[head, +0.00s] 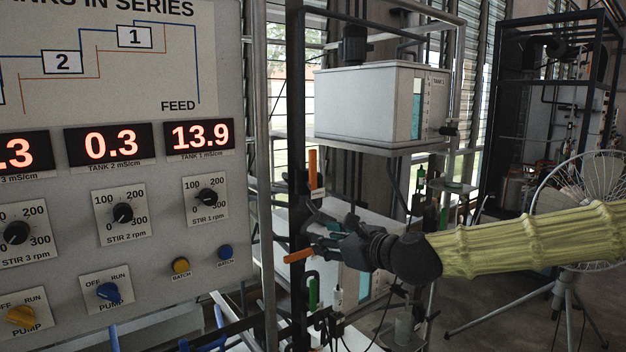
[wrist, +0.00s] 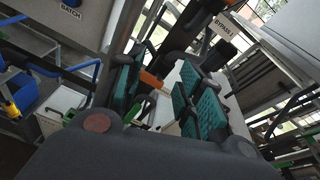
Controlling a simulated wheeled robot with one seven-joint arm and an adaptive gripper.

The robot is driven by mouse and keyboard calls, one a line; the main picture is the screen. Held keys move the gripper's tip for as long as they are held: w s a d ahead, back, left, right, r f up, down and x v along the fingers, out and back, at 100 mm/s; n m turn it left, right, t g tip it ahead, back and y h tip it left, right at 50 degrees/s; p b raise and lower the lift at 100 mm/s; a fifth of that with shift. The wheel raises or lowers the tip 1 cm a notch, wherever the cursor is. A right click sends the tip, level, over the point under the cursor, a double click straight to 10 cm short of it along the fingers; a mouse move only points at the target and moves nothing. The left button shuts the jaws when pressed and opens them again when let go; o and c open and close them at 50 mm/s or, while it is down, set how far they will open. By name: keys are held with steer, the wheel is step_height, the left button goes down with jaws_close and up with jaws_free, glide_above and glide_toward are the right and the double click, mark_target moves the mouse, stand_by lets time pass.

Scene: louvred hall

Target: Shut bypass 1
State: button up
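In the head view an orange lever handle (head: 298,255) lies nearly level at the dark upright post, just left of my gripper's fingertips. My gripper (head: 322,241) reaches in from the right. In the wrist view, my gripper (wrist: 164,76) has its teal-padded fingers apart. An orange handle (wrist: 151,79) shows in the gap between them, close to the left finger; whether it touches is unclear. A label reading BYPASS 1 (wrist: 223,28) shows at upper right in the wrist view. The valve body is mostly hidden behind the fingers.
A second orange handle (head: 313,168) stands upright higher on the post. The control panel (head: 150,190) with knobs and displays is at left. A white tank (head: 380,103) sits above my gripper. Pipes and frame posts crowd around it.

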mark_target(315, 163)
steer(key=d+r+m+t+y, duration=0.1)
steer(key=d+r+m+t, duration=0.15)
steer(key=r, duration=1.25)
steer(key=shift+m, duration=0.25)
steer(key=shift+p+x, duration=0.8)
steer(key=shift+x, duration=3.15)
steer(key=shift+w, duration=0.25)
steer(key=shift+a, duration=0.1)
steer(key=shift+w+a+b, duration=0.15)
steer(key=shift+w+b, duration=0.15)
steer(key=shift+s, duration=0.1)
jaws_close()
